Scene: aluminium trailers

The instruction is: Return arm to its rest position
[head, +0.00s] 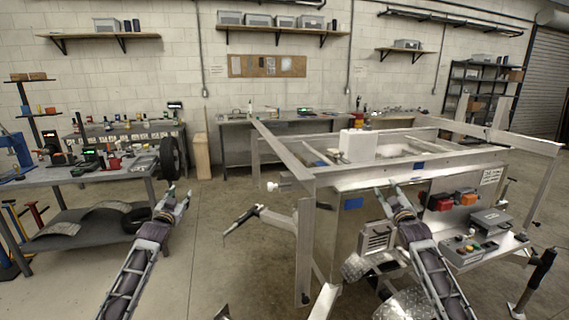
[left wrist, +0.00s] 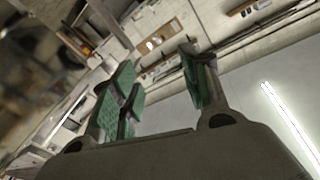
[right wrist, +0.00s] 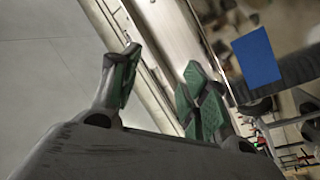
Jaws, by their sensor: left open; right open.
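My left gripper (head: 177,194) is open and empty over the floor, between the left workbench and the trailer frame. In the left wrist view its green-padded fingers (left wrist: 158,88) stand apart with nothing between them. My right gripper (head: 388,195) is open and empty in front of the trailer's near side panel. In the right wrist view its green-padded fingers (right wrist: 160,90) are spread with nothing between them. Both arms reach forward from the bottom of the head view.
The aluminium trailer frame (head: 400,172) fills the middle and right. A shelf with a control box (head: 490,220) sticks out at its lower right. A workbench (head: 60,180) with tools and a tire (head: 169,158) stands at left. Open floor (head: 215,220) lies between them.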

